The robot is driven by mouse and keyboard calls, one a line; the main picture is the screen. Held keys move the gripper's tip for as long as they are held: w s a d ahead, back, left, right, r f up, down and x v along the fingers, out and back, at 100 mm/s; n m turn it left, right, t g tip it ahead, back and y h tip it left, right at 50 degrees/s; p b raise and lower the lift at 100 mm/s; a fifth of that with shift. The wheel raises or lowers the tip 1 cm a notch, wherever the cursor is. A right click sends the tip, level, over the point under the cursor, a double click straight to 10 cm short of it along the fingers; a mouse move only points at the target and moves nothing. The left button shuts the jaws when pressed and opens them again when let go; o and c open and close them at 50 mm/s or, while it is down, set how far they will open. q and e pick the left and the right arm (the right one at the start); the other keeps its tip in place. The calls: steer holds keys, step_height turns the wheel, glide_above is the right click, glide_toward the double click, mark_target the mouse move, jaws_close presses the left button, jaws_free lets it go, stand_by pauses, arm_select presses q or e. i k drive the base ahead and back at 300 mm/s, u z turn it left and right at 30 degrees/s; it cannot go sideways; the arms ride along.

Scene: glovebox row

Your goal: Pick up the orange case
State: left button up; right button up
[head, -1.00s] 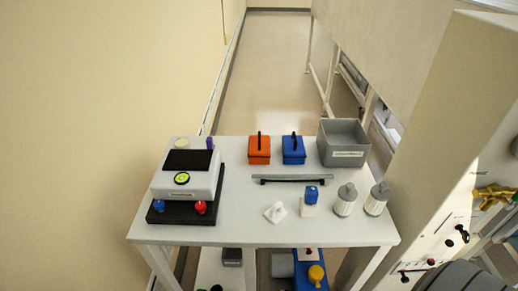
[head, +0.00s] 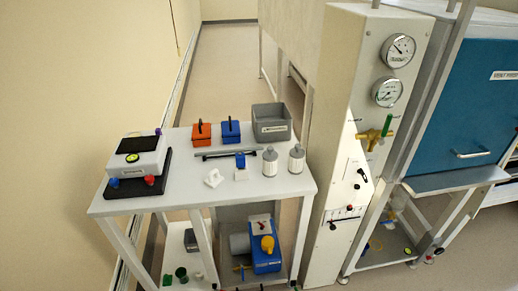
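The orange case (head: 201,134) stands upright on the white table (head: 202,188), towards its back edge. It has a black handle on top. A blue case (head: 231,132) of like shape stands just to its right, with a small gap between them. Neither of my grippers shows in the head view, so nothing is seen touching the orange case.
A grey bin (head: 271,124) stands right of the blue case. A black bar (head: 226,154) lies in front of the cases. White bottles (head: 270,163) stand at the right, a device (head: 137,160) on a black base at the left. A gauge panel (head: 362,130) rises right of the table.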

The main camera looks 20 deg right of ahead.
mark_target(201, 137)
steer(key=u, duration=0.3)
steer(key=k, duration=0.25)
steer(key=z, duration=1.5)
steer(key=i, duration=0.85)
steer(key=u, duration=0.15)
